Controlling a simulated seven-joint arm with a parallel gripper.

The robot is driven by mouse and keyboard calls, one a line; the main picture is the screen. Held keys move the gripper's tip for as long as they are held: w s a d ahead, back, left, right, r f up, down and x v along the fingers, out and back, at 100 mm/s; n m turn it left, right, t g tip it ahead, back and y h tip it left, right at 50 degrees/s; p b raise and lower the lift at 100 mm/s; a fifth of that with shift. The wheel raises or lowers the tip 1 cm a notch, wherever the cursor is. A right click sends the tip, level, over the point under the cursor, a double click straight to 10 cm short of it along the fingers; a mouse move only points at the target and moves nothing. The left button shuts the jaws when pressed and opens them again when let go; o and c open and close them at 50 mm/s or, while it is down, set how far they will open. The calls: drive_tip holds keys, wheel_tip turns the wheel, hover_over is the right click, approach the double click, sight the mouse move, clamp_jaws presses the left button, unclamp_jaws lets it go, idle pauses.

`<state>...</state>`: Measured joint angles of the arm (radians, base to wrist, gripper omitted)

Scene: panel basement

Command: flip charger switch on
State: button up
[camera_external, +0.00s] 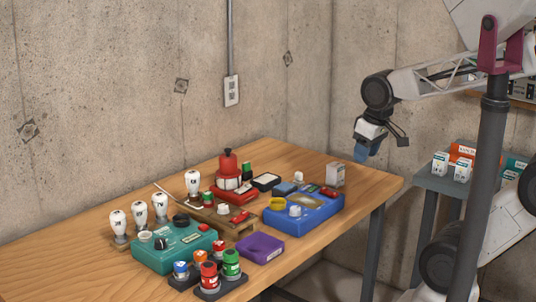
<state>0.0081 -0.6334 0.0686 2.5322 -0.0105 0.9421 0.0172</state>
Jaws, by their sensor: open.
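Several switch-bearing devices stand on the wooden table, and I cannot tell for sure which is the charger. A teal box (150,258) with dark knobs and a small red part is at the front left. A blue box (315,216) with a yellow part, a white knob and a red part on top is to the right. Any switch positions are too small to read. My gripper (362,154) is open and empty, pointing down in the air above and beyond the table's right end, apart from all the devices.
White bulb-like pieces (118,221) stand at the left, and a red device (228,165) stands at the back. A purple tray (260,249) and red and green jars (231,263) are at the front. A small white box (335,174) is near the right edge. The table's left part is clear.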

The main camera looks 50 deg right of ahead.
drive_tip(key=c, duration=0.5)
drive_tip(key=shift+w, duration=0.15)
drive_tip(key=shift+c, duration=1.1)
drive_tip(key=shift+w+d+n, duration=0.1)
drive_tip(key=shift+w+n, duration=0.05)
drive_tip(key=shift+n, duration=0.15)
clamp_jaws()
drive_tip(key=w+d+f+n, duration=0.1)
drive_tip(key=w+d+n, duration=0.3)
drive_tip(key=w+n, duration=0.3)
drive_tip(key=w+d+f+n+g, duration=0.1)
drive_tip(key=w+d+n, duration=0.3)
drive_tip(key=w+n, duration=0.4)
drive_tip(key=shift+w+f+n, duration=0.15)
drive_tip(key=shift+f+n, duration=0.3)
drive_tip(key=shift+n, duration=0.85)
